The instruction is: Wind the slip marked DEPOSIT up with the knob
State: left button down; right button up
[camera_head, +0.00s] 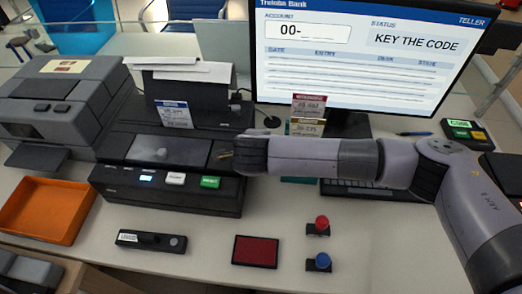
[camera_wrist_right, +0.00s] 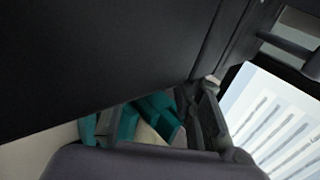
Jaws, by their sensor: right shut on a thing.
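A slip with a blue header (camera_head: 174,114) stands upright at the back of the dark slip printer (camera_head: 120,187); its print is too small to read. A red-header slip (camera_head: 309,104) and a yellow-brown-header slip (camera_head: 304,127) stand right of it, in front of the monitor. My right gripper (camera_head: 240,152) reaches in from the right and is shut at the printer's right end, where it hides the knob. In the right wrist view, its dark fingers (camera_wrist_right: 205,115) show beside a large dark surface, with teal parts (camera_wrist_right: 155,118) beyond. My left gripper is not in view.
The monitor (camera_head: 370,50) reads "KEY THE CODE". An orange tray (camera_head: 45,210) lies at the left. A stapler-like black item (camera_head: 150,241), a red pad (camera_head: 255,251), a red-topped stamp (camera_head: 321,224) and a blue-topped stamp (camera_head: 321,262) lie in front. A keyboard (camera_head: 370,190) sits under my right arm.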

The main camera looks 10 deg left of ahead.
jog(key=shift+s+f, duration=0.1)
jog(key=shift+f, duration=0.05)
jog(key=o, duration=1.2)
jog(key=shift+c, duration=0.2)
jog(key=v, duration=1.2)
jog(key=shift+a, duration=0.1)
